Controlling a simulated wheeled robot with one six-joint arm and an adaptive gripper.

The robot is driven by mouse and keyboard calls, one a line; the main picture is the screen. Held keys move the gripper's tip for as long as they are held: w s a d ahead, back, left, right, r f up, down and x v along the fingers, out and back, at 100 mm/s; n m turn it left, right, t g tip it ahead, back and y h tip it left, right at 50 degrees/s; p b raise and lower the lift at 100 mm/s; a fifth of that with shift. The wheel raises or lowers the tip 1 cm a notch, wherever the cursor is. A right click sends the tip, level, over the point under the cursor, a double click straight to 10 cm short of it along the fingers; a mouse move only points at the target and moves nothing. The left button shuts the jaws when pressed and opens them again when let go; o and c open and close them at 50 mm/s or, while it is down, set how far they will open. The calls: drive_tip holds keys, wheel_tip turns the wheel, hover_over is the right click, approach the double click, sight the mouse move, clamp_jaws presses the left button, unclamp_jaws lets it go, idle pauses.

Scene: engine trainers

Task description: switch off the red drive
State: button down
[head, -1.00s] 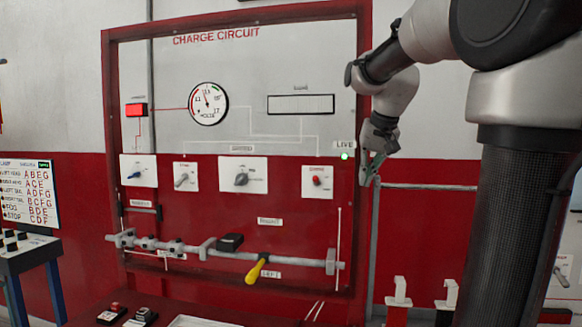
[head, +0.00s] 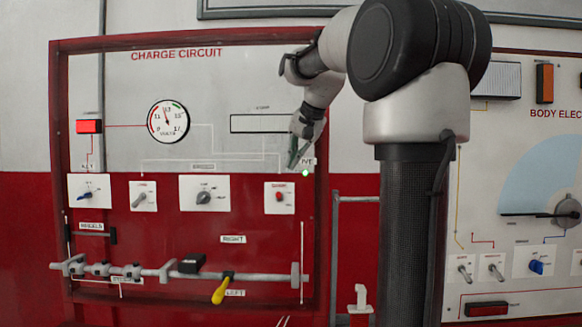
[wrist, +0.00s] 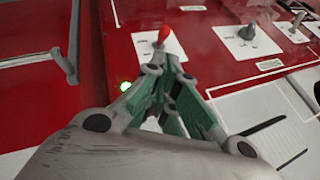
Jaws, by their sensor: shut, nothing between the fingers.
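A small switch with a red tip (head: 279,197) sits on a white plate at the right of the charge circuit board (head: 265,278); its small label is not clearly readable. It also shows in the wrist view as a red-tipped lever (wrist: 166,33), just beyond my fingertips. My gripper (head: 293,165) is shut and empty, pointing down, above and slightly right of the switch plate in the head view. In the wrist view my gripper (wrist: 168,65) has its green-sided fingers together, apparently apart from the lever. The lit green lamp (head: 305,172) is close beside my gripper.
Other switches stand on plates to the left: a grey knob (head: 204,198), a grey toggle (head: 139,200) and a blue one (head: 84,196). Below runs a grey rod with a yellow handle (head: 222,290). A body electrics panel (head: 530,290) stands at the right.

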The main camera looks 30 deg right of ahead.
sight(286, 183)
drive_tip(key=x, duration=0.8)
drive_tip(key=shift+w+f, duration=0.1)
drive_tip(key=shift+f, duration=0.1)
drive_tip(key=shift+s+a+f+t+h, duration=0.15)
drive_tip(key=shift+s+f+t+h, duration=0.05)
drive_tip(key=shift+s+t+h, duration=0.25)
drive_tip(key=shift+s+a+f+n+t+h, duration=0.25)
drive_tip(key=shift+f+n+t+h, duration=0.1)
drive_tip(key=shift+t, duration=0.5)
drive_tip(key=shift+s+a+f, duration=0.2)
drive_tip(key=shift+s+f, duration=0.1)
drive_tip(key=shift+f, duration=0.25)
drive_tip(key=shift+s+a+f, duration=0.25)
drive_tip(key=shift+s+f, duration=0.1)
drive_tip(key=shift+f, duration=0.25)
drive_tip(key=shift+s+a+f, duration=0.4)
drive_tip(key=shift+s, duration=0.15)
